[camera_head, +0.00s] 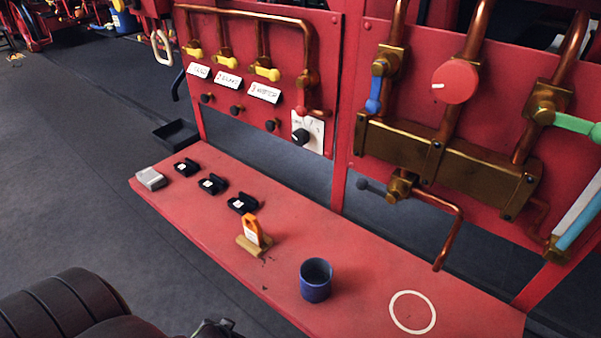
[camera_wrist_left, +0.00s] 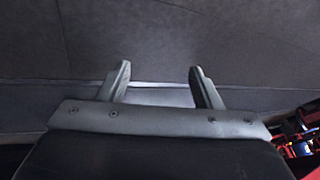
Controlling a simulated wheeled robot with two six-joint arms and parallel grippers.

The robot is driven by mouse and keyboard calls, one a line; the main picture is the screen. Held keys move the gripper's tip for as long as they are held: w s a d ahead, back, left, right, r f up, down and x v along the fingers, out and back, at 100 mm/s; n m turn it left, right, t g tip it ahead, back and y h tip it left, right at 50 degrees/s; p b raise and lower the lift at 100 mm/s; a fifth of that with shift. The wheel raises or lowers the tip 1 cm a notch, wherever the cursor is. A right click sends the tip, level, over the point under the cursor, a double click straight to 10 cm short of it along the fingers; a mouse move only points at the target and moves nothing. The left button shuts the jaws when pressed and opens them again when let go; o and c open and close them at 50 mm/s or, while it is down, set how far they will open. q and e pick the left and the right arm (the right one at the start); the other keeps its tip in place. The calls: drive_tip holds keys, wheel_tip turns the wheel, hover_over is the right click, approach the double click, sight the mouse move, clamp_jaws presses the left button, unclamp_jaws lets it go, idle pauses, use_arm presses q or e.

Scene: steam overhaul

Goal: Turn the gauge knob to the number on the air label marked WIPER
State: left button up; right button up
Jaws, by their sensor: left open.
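The gauge knob (camera_head: 300,136) is black and round, on a white plate (camera_head: 314,130) with small marks, low on the left red panel. Its setting is too small to read. Three white labels hang under yellow-handled valves: a left label (camera_head: 198,71), a middle label (camera_head: 228,80) and a right label (camera_head: 264,92). The right label seems to read 3 and WIPER, but the print is small and slanted. My left gripper (camera_wrist_left: 160,80) is open and empty in the left wrist view, over dark grey floor, with no knob or label near it. My right gripper is not in view.
The red bench (camera_head: 180,207) below the panel holds several small black holders, a grey block (camera_head: 150,178), an orange tag on a wooden stand (camera_head: 251,236) and a blue cup (camera_head: 316,281). Copper pipes and a red dial (camera_head: 455,81) are right. A black tray (camera_head: 176,135) sits behind.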

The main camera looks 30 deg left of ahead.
use_arm(q)
wheel_tip(320, 180, up, 24)
drive_tip(key=w+n+t+y+p, duration=0.1)
drive_tip(key=w+t+y+p, duration=0.1)
drive_tip(key=w+t+p, duration=0.1)
drive_tip(key=m+t+h, duration=0.2)
drive_tip(key=t+h, duration=0.5)
drive_tip(key=t, duration=0.4)
approach(297, 140)
drive_tip(key=s+a, duration=0.1)
drive_tip(key=s, duration=0.6)
drive_tip(key=w+b, duration=0.1)
drive_tip(key=w, duration=0.5)
drive_tip(key=w+d+b, duration=0.1)
drive_tip(key=w+b, duration=0.1)
drive_tip(key=w, duration=0.3)
drive_tip(key=w+d+b, duration=0.1)
drive_tip(key=w, duration=0.5)
drive_tip(key=shift+w+r, duration=0.25)
drive_tip(key=shift+w, duration=0.05)
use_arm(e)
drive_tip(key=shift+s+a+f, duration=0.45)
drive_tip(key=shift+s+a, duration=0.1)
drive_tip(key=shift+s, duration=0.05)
use_arm(q)
drive_tip(key=shift+c, duration=0.3)
